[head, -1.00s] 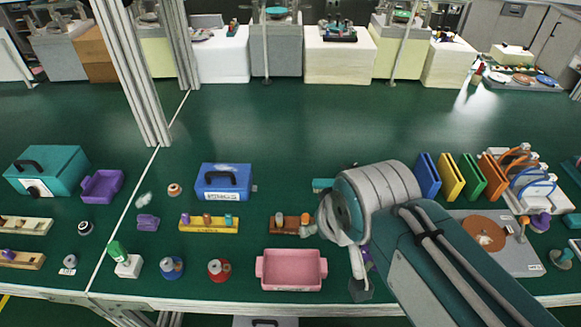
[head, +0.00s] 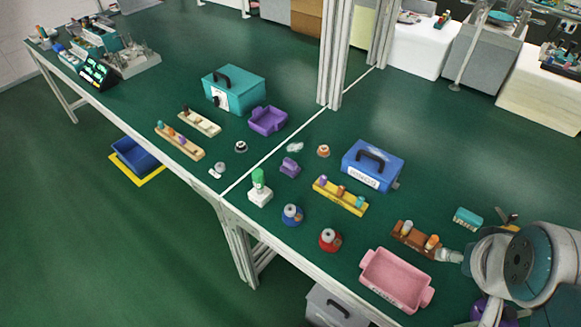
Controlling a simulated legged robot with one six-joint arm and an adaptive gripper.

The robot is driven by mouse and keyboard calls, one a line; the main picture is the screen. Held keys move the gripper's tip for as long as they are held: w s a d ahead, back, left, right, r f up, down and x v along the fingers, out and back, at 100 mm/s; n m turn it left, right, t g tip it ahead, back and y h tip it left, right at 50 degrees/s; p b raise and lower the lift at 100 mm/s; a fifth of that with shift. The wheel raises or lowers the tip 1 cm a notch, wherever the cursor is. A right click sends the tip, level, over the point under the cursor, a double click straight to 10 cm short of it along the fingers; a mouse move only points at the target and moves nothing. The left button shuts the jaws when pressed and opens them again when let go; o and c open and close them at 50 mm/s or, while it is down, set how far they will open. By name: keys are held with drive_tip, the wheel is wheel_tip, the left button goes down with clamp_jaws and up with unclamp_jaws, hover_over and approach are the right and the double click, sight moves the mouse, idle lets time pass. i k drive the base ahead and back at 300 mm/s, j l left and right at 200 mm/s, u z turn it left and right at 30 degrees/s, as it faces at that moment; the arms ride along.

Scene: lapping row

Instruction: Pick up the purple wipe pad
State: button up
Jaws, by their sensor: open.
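A small purple pad-like block (head: 289,167), which I take to be the wipe pad, lies on the green bench left of the blue case in the head view. It lies between the purple tray and the blue-based round pot. My gripper (head: 491,312) shows only in part at the lower right, below my wrist, cut off by the picture's bottom edge. It is open, far to the right of the purple block. Another purple thing is partly visible beside it, mostly hidden.
A purple tray (head: 268,121), blue case (head: 372,166), teal case (head: 234,89) and pink tray (head: 396,280) stand on the bench. A yellow peg rack (head: 340,197) and a green-capped bottle (head: 259,185) flank the purple block. A metal post (head: 336,60) rises behind.

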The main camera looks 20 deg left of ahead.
sight(289, 166)
drive_tip(key=j+z, duration=0.1)
drive_tip(key=j, duration=0.5)
drive_tip(key=k+j+z, duration=0.1)
drive_tip(key=j, duration=0.5)
drive_tip(key=k+j+z, duration=0.15)
drive_tip(key=j, duration=0.45)
drive_tip(key=j+z, duration=0.1)
drive_tip(key=j, duration=0.5)
drive_tip(key=i+j+z, duration=0.1)
drive_tip(key=i+j, duration=0.2)
drive_tip(key=j, duration=0.25)
drive_tip(key=z, duration=0.05)
